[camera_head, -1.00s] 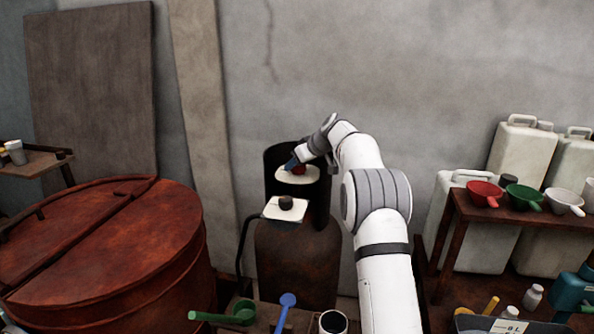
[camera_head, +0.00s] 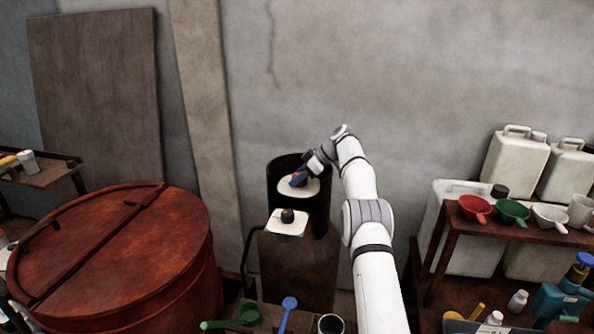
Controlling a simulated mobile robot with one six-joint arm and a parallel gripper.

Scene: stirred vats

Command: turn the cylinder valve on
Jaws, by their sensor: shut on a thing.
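The cylinder (camera_head: 300,268) is a rusty brown upright body against the wall, with a dark curved guard (camera_head: 283,168) around its top. Inside the guard a small red valve knob (camera_head: 301,180) shows above a white round plate (camera_head: 313,190). My gripper (camera_head: 299,180) reaches in from the upper right and is shut on the red valve knob. Its blue fingertips hide much of the knob, so I cannot tell how far it is turned. A white square plate with a dark knob (camera_head: 287,215) sits in front of the guard.
A large red-brown lidded vat (camera_head: 115,245) stands at left. A shelf at right holds red (camera_head: 476,207), green (camera_head: 513,211) and white scoops, with white jugs (camera_head: 515,160) behind. A green scoop (camera_head: 235,317) and blue scoop (camera_head: 288,310) lie in front.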

